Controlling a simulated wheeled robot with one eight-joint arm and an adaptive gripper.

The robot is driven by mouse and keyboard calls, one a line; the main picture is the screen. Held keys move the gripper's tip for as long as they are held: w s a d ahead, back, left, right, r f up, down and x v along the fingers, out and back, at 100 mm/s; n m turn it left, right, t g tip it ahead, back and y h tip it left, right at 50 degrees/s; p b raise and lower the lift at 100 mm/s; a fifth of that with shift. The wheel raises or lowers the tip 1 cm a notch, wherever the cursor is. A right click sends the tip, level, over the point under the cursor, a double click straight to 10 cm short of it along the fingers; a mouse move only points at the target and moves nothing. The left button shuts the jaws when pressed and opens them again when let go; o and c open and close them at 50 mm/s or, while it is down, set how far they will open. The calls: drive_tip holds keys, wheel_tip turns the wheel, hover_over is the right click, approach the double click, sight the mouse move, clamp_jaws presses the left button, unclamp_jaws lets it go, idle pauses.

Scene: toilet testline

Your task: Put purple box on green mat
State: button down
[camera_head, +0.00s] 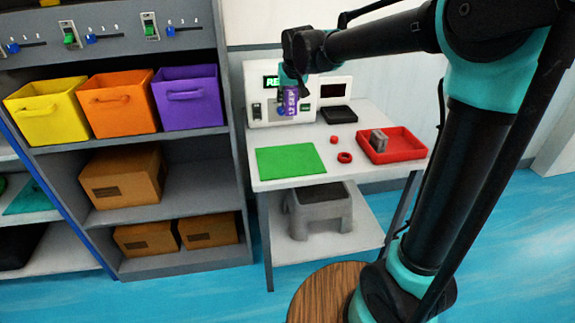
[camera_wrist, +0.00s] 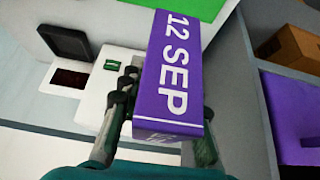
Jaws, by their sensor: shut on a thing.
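The purple box (camera_wrist: 172,75) with white "12 SEP" lettering is held in my gripper (camera_wrist: 165,105) in the wrist view. In the head view, my gripper (camera_head: 290,85) is shut on the purple box (camera_head: 289,100), in front of the white machine on the table. The green mat (camera_head: 291,161) lies flat and bare at the left of the white table; the box appears behind and above it. Part of the green mat (camera_wrist: 195,5) shows at the top of the wrist view.
A red tray (camera_head: 408,147) with a grey block stands at the table's right. Red ring pieces (camera_head: 345,157) lie between mat and tray. The white machine (camera_head: 262,108) stands at the table's back. A shelf with yellow, orange and purple bins (camera_head: 188,97) is at left.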

wheel_tip(320, 180, down, 20)
drive_tip(key=shift+r, duration=0.1)
idle(0.4)
drive_tip(key=c, duration=1.1)
unclamp_jaws()
drive_tip(key=v, duration=1.2)
drive_tip(key=s+d+f+m+g+h, duration=0.1)
drive_tip(key=s+d+f, duration=0.5)
drive_tip(key=s+d, duration=0.5)
drive_tip(key=s+d+f+m+g+h, duration=0.1)
drive_tip(key=s+d+f, duration=0.4)
drive_tip(key=s+d, duration=0.7)
drive_tip(key=shift+d+f+m, duration=0.4)
drive_tip(key=shift+d+m, duration=0.2)
drive_tip(key=shift+d, duration=0.15)
